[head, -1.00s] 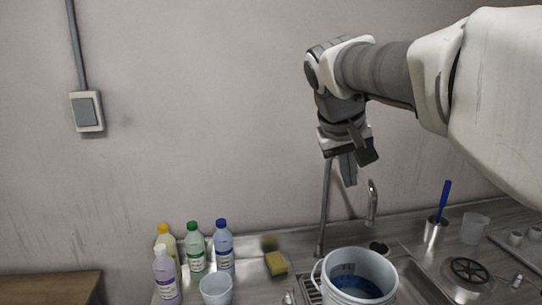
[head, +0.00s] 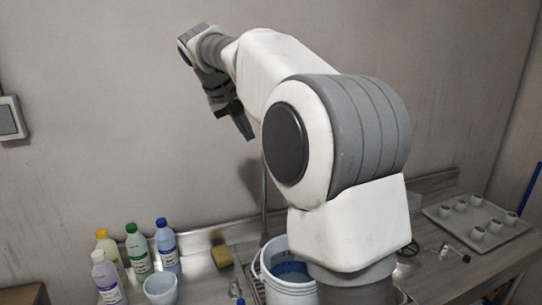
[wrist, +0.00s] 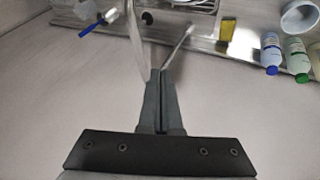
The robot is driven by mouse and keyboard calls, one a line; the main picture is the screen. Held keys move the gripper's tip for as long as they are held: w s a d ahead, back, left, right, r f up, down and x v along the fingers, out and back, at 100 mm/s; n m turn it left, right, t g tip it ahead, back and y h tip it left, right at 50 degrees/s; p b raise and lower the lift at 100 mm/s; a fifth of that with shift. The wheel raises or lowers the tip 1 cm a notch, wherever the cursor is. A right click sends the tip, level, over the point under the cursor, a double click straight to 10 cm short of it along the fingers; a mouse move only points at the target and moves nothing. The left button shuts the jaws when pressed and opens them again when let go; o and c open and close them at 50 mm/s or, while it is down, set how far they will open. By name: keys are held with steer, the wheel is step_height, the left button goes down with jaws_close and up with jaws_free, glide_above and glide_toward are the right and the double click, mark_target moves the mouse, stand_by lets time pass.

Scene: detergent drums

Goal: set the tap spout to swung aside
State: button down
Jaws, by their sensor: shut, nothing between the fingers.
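The tap is a thin grey metal pipe. Its upright (head: 264,195) rises behind the white bucket in the head view, and my arm covers its spout there. In the wrist view the upright (wrist: 182,42) slants up from the sink edge, and the pale spout (wrist: 134,42) runs from near my fingertips toward the top left. My gripper (head: 250,137) is shut and empty, up and left of the upright in the head view. In the wrist view its fingertips (wrist: 161,72) overlap the tap's upper end; I cannot tell whether they touch.
The white bucket (head: 276,292) with blue contents stands at the sink. Several bottles (head: 138,252), a white cup (head: 160,289) and a yellow sponge (head: 221,256) stand to the left. A tray (head: 500,237) of small cups lies at the right. The wall (head: 110,110) is close behind.

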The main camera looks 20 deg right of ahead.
steer(key=w+d+f+p, duration=0.1)
steer(key=w+d+f, duration=0.2)
steer(key=d+f, duration=0.5)
steer(key=shift+w+d+f+p, duration=0.15)
steer(key=shift+w+f+p, duration=0.15)
steer(key=shift+f, duration=0.25)
steer(key=shift+s+d, duration=0.1)
